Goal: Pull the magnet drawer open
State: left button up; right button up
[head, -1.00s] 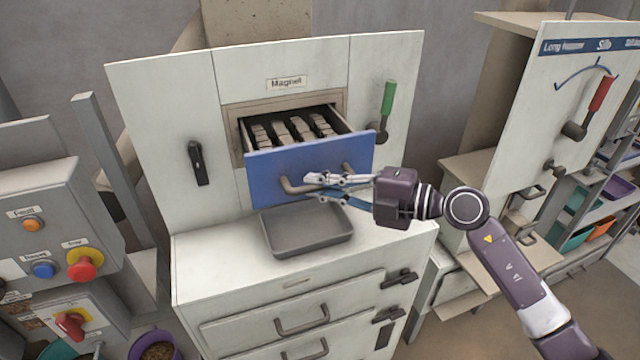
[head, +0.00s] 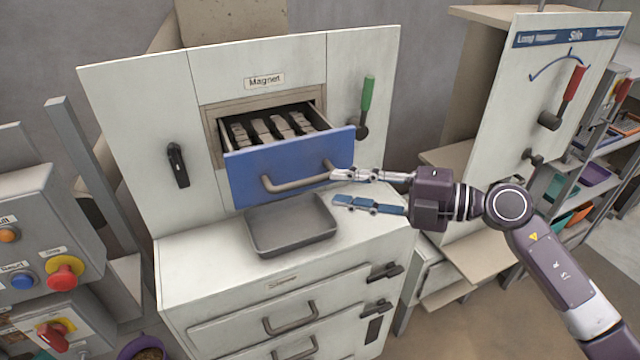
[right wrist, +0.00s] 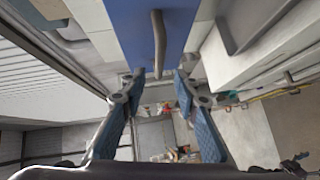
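The magnet drawer (head: 290,168) has a blue front and stands pulled out of the cabinet, with several grey magnet bars showing inside. Its beige bar handle (head: 295,183) runs across the front; in the right wrist view the handle (right wrist: 158,45) lies ahead of the fingers. My right gripper (head: 338,187) is open and empty at the right end of the handle, its two fingers spread apart. My left gripper is not in view.
A grey tray (head: 290,245) sits on the white cabinet top (head: 190,265) below the drawer. A green-handled lever (head: 366,100) is at the right of the panel, a black handle (head: 178,165) at the left. A panel with a red lever (head: 573,85) stands farther right.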

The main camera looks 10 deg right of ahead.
jog(key=shift+v, duration=1.45)
jog(key=shift+a+r, duration=0.1)
